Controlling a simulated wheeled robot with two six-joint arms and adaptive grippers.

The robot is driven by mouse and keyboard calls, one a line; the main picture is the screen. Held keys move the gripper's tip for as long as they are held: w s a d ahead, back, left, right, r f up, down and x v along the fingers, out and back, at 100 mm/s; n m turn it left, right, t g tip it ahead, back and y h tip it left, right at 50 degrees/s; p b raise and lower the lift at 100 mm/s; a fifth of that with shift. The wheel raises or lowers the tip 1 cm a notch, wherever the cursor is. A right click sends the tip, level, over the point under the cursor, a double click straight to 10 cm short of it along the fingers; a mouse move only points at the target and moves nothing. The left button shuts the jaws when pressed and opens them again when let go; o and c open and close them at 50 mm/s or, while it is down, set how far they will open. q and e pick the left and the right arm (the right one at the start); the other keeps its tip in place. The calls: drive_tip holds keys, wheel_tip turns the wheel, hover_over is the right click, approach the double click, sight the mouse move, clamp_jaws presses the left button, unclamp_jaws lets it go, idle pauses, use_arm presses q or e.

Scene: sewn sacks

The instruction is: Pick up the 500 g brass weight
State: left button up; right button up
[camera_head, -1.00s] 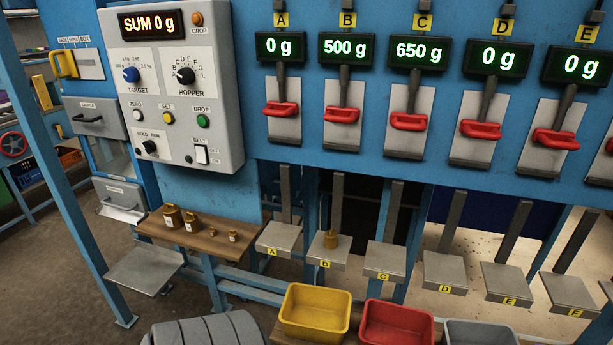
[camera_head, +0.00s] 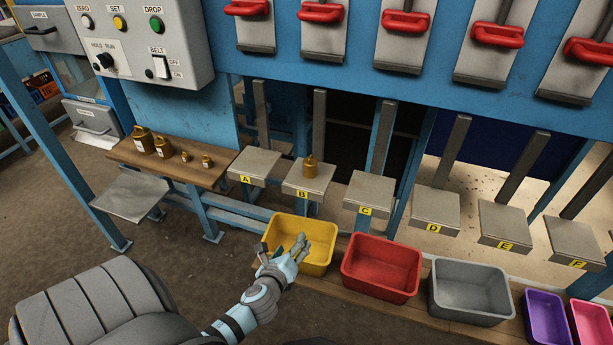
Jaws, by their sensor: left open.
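A brass weight (camera_head: 310,168) with a small knob on top stands upright on the grey pan B (camera_head: 297,190). The B display read 500 g in the earlier frame and is out of view now. Several other brass weights stand on the wooden shelf at the left, from a large one (camera_head: 143,140) down to a small one (camera_head: 206,161). My left gripper (camera_head: 284,247) is open and empty. It appears over the yellow bin (camera_head: 318,262), in front of and below pan B, apart from the weight. My right gripper is not in view.
Pans A (camera_head: 254,168), C (camera_head: 372,193) and D (camera_head: 436,208) stand empty in the row with B. A red bin (camera_head: 382,268) and a grey bin (camera_head: 470,292) stand right of the yellow one. The blue panel with red handles (camera_head: 320,12) hangs above.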

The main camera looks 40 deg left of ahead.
sight(308, 167)
use_arm(q)
drive_tip(key=w+r+m+t+y+b, duration=0.15)
drive_tip(key=r+m, duration=0.25)
drive_tip(key=r, duration=0.4)
drive_tip(key=w+r+m+t+y, duration=0.1)
drive_tip(key=w+r+m+t, duration=0.15)
drive_tip(key=r, duration=0.55)
drive_tip(key=shift+m+t, duration=0.25)
drive_tip(key=shift+t, duration=0.05)
drive_tip(key=x, duration=0.4)
drive_tip(key=b+x, duration=0.1)
drive_tip(key=x, duration=0.8)
drive_tip(key=shift+w+a, duration=0.1)
drive_tip(key=shift+a, duration=0.3)
clamp_jaws()
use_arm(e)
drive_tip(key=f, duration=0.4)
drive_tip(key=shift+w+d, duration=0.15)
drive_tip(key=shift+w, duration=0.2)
